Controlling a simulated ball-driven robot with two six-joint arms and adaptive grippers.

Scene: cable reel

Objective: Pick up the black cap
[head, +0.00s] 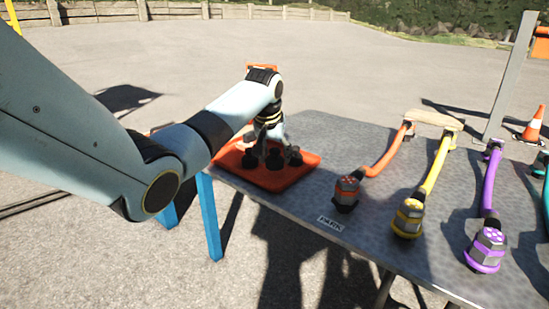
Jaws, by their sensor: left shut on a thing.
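An orange tray (270,181) lies at the left end of the grey table. Several black caps stand in it, one at the left (249,161), one in the middle (274,161) and one at the right (295,158). My left gripper (270,143) points down over the tray and is shut on a black cap, seemingly the middle one. The fingertips are small and partly hidden, so I cannot tell whether that cap is clear of the tray. My right gripper is not in view.
Orange (387,155), yellow (434,169), purple (489,185) and teal (540,168) cables with connector heads lie on the table (330,145), right of the tray. A grey post (507,80) rises behind. A traffic cone (534,124) stands beyond at right.

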